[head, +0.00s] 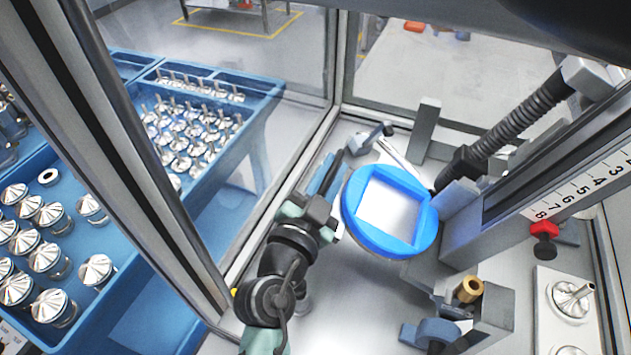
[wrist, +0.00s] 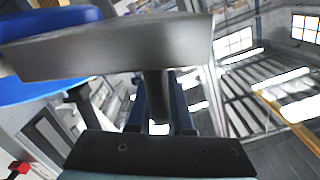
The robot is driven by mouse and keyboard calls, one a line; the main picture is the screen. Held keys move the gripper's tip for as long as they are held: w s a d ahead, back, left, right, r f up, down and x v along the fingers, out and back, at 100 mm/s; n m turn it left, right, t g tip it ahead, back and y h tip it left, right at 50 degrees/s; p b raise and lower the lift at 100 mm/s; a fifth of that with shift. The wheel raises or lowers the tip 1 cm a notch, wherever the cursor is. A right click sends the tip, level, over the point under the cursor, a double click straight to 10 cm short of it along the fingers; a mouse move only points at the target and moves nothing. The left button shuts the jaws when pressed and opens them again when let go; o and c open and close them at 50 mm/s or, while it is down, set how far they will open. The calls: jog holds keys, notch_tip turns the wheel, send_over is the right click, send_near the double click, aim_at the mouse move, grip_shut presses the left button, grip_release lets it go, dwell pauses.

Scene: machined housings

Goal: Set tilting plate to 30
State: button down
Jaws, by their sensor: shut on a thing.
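The tilting plate is a round blue ring (head: 360,222) with a square white-grey centre, tilted in the middle of the enclosure in the head view. The blue ring also shows at upper left in the wrist view (wrist: 40,88), with a thick grey slab (wrist: 110,48) beside it. My gripper (head: 330,178) is at the plate's left edge. In the wrist view my blue fingers (wrist: 160,110) are closed around a short grey rod (wrist: 156,88) under the slab. The rod's grip point is hidden in the head view. No angle marking on the plate is readable.
A numbered scale (head: 582,190) runs along a rail at right, with a red knob (head: 545,240) below it. A ribbed black hose (head: 515,122) and brass fitting (head: 469,289) stand near the plate. Glass panes and frame posts (head: 150,165) enclose the cell. Blue trays of machined parts (head: 262,100) lie outside.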

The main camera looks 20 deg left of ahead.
jog(key=d+r+m, duration=0.1)
jog(key=d+r+p, duration=0.1)
jog(key=r, duration=0.1)
jog(key=d+r+m, duration=0.1)
jog(key=d+r, duration=0.1)
jog(key=shift+r+m+p, duration=0.15)
jog(key=shift+m+p, duration=0.15)
jog(key=shift+p, duration=0.05)
jog(key=c, duration=1.2)
grip_release()
jog(key=shift+d+r, duration=0.1)
jog(key=o, duration=0.4)
jog(key=shift+c, duration=0.2)
jog(key=shift+f, duration=0.25)
jog(key=shift+s+f+b, duration=0.2)
jog(key=shift+s+b, duration=0.2)
jog(key=shift+s, duration=0.2)
jog(key=s+b, duration=0.4)
jog(key=s, duration=0.7)
jog(key=shift+s+a+r, duration=0.2)
jog(key=shift+s, duration=0.2)
